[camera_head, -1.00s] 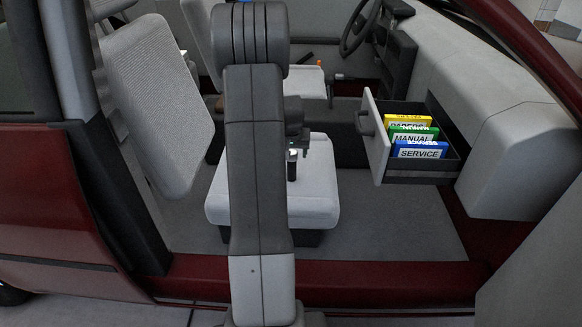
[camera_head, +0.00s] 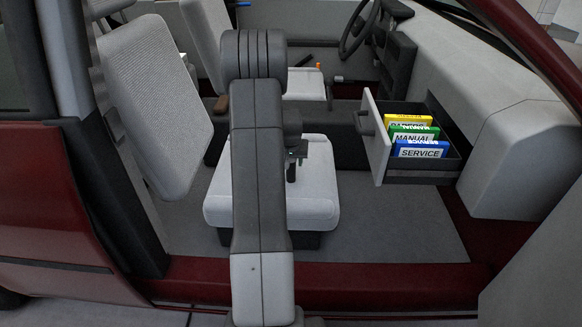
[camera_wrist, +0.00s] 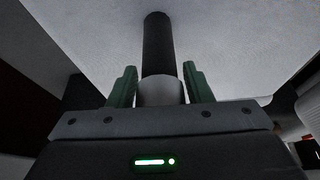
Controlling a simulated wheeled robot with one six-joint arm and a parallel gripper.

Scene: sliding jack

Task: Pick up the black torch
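The black torch stands upright on the light grey seat cushion (camera_head: 315,200). In the wrist view the torch (camera_wrist: 158,45) is a dark cylinder with a pale grey end towards the camera. My gripper (camera_wrist: 159,68) is open, with one green finger on each side of the torch. Gaps show between the fingertips and the dark body; the pale end sits close between the fingers. In the head view my gripper (camera_head: 296,158) is low over the cushion, and only a small dark part of the torch (camera_head: 291,174) shows below it.
An open drawer (camera_head: 420,178) to the right holds yellow, green and blue folders (camera_head: 418,150). The seat backrest (camera_head: 155,100) is at the left. The steering wheel (camera_head: 360,28) and another seat are behind. My arm hides part of the cushion.

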